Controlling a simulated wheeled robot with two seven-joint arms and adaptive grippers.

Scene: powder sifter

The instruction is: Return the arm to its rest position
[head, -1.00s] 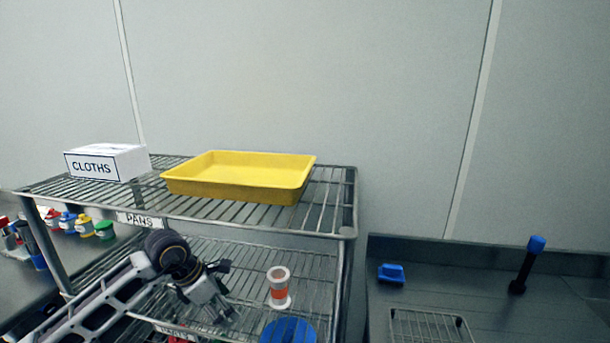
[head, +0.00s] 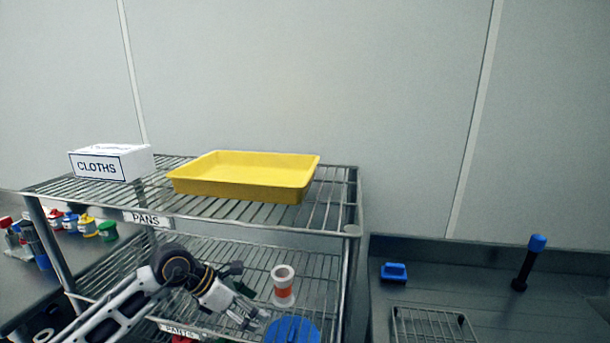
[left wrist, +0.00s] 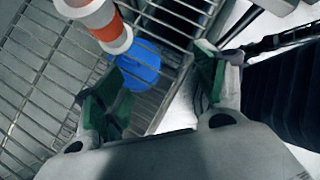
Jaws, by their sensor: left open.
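My left arm comes in from the lower left of the head view. Its gripper (head: 250,316) is in front of the rack's middle shelf, left of a white container with an orange band (head: 283,286). In the left wrist view the two green-padded fingers (left wrist: 160,88) are spread apart with nothing between them. The banded container (left wrist: 103,22) shows there at the upper left, apart from the fingers. A blue round thing (head: 292,331) is below and beyond the gripper, and it also shows in the left wrist view (left wrist: 139,66). My right gripper is not in view.
A wire rack carries a yellow tray (head: 245,192) and a white CLOTHS box (head: 110,163) on its top shelf (head: 335,212). Several small coloured-lid jars (head: 88,228) stand at the left. A steel counter at the right holds a blue-handled item (head: 394,272) and a wire grid (head: 432,326).

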